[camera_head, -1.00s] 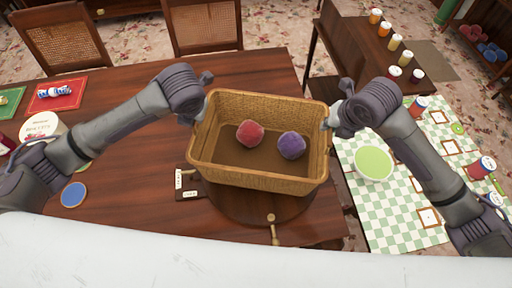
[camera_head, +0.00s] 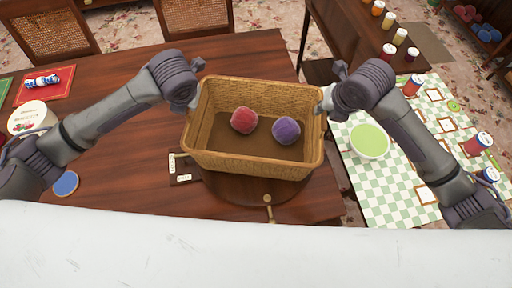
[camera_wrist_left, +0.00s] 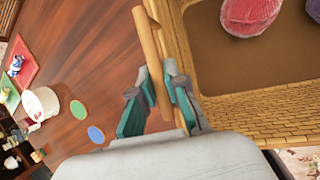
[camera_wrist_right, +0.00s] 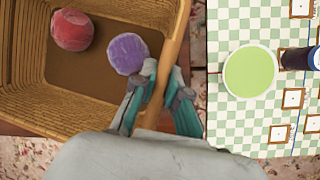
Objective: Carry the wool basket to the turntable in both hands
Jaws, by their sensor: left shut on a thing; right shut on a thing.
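The wool basket (camera_head: 255,166) is a woven tan box between my two arms in the head view. A red wool ball (camera_head: 244,120) and a purple wool ball (camera_head: 286,130) lie inside it. My left gripper (camera_wrist_left: 158,92) is shut on the basket's left rim or handle. My right gripper (camera_wrist_right: 155,92) is shut on its right side. The turntable (camera_head: 262,190) is a round dark wooden disc with a small brass knob (camera_head: 268,199), and it shows below the basket, partly hidden by it. I cannot tell whether the basket touches it.
Two small labelled tags (camera_head: 183,177) lie left of the turntable. A white tub (camera_head: 32,117), a red mat (camera_head: 48,84) and a blue disc (camera_head: 66,183) are at the left. A green-checked cloth (camera_head: 385,175) with a green bowl (camera_head: 369,142) is at the right. Chairs stand behind.

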